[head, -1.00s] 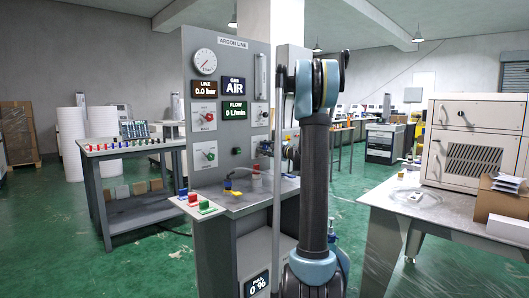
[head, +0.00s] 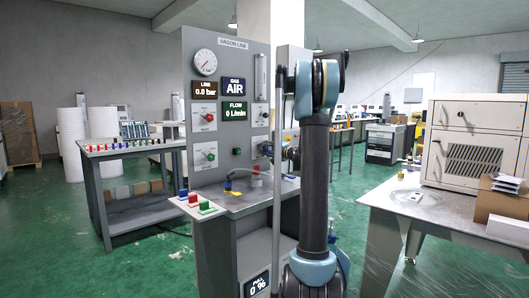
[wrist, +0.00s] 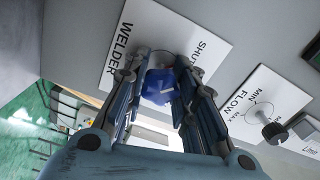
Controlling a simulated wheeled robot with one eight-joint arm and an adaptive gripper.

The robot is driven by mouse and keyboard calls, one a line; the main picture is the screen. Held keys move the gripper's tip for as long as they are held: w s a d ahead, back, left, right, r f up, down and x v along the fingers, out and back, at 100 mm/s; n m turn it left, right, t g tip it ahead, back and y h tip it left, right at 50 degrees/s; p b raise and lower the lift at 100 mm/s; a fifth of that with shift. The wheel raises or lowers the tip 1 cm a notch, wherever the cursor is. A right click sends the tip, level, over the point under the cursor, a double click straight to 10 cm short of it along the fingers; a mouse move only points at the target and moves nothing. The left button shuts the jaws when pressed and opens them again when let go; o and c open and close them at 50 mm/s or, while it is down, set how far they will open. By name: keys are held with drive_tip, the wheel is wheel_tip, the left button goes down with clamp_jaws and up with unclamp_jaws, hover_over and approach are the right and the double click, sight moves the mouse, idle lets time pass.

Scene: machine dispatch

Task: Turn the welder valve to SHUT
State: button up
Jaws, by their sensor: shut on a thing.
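The welder valve is a blue knob (wrist: 160,86) on a white plate (wrist: 190,32) lettered WELDER and SHUT in the wrist view. My gripper (wrist: 159,92) has one finger on each side of the knob and is closed on it. A pale mark shows on the knob's face. The other end of the plate's lettering is hidden by the fingers. In the head view my arm covers most of the gripper and the valve at the right side of the ARGON LINE panel (head: 228,62).
A FLOW plate with a small knob (wrist: 273,131) sits right of the valve in the wrist view. The panel has a gauge (head: 204,62), displays and other knobs. A bench (head: 225,205) with colored blocks juts out below. A table (head: 400,207) with a cabinet stands at right.

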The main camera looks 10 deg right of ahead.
drive_tip(key=shift+f+n, duration=0.1)
drive_tip(key=shift+n, duration=0.5)
drive_tip(key=o, duration=1.1)
drive_tip(key=shift+d, duration=0.1)
drive_tip(key=shift+o, duration=0.2)
drive_tip(key=v, duration=1.2)
